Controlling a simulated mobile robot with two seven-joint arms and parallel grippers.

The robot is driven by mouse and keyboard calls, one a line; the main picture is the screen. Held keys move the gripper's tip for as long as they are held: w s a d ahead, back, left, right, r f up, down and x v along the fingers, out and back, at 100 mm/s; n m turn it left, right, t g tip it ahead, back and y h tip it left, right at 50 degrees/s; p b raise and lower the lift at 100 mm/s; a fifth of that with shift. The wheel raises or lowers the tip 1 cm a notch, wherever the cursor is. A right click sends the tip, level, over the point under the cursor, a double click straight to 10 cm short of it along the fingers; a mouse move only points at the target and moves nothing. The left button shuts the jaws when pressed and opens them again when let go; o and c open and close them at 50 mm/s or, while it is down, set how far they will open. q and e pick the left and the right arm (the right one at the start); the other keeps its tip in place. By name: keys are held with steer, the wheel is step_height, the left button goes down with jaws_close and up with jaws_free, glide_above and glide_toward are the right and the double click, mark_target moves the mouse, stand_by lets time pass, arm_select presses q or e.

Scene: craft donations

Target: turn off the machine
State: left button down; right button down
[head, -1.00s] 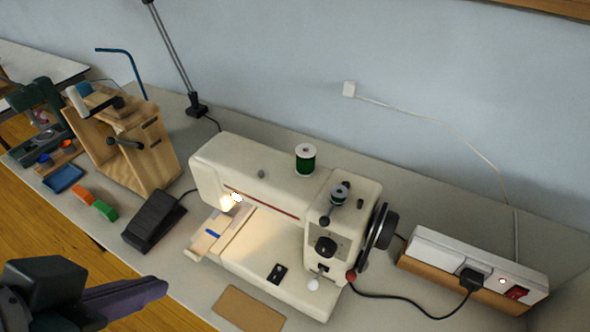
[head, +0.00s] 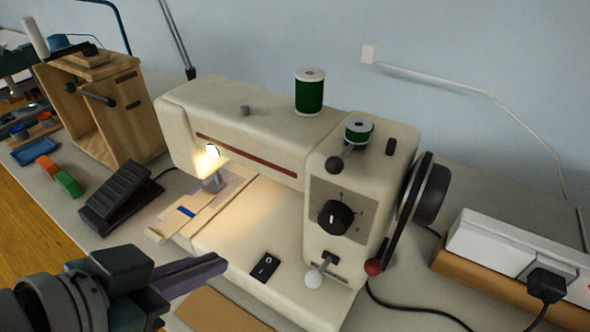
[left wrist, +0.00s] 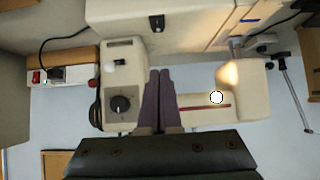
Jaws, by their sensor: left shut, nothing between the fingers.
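A cream sewing machine (head: 235,122) stands on the table in the head view, its lamp lit. A black rocker switch (head: 265,267) is on its base. A black dial (head: 335,217) is on the right-hand column. The machine also shows in the left wrist view (left wrist: 205,35), with the switch (left wrist: 157,23) near the top and the dial (left wrist: 121,104) left of my fingers. My left gripper (head: 222,264) is shut and empty, left of the switch and apart from it in the head view. It shows in the wrist view (left wrist: 160,76). My right gripper is not in view.
A white power strip (head: 520,250) with a black plug (head: 547,285) lies on a wooden block at right. Its red switch (left wrist: 36,77) shows in the wrist view. A black foot pedal (head: 122,197) and a wooden stand (head: 105,105) stand left of the machine.

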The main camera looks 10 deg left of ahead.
arm_select(q)
steer(key=b, duration=0.3)
glide_above(271, 256)
steer(key=s+a, duration=0.1)
steer(key=s, duration=0.2)
step_height(271, 256, down, 6)
steer(key=shift+a+f, duration=0.1)
steer(key=shift+f, duration=0.05)
step_height(271, 256, down, 3)
steer(key=shift+w+f+b, duration=0.15)
steer(key=shift+b, duration=0.55)
steer(key=shift+f, duration=0.25)
steer(key=shift+w+f, duration=0.15)
steer(key=shift+f, duration=0.15)
steer(key=shift+d+r, duration=0.1)
steer(key=shift+d, duration=0.1)
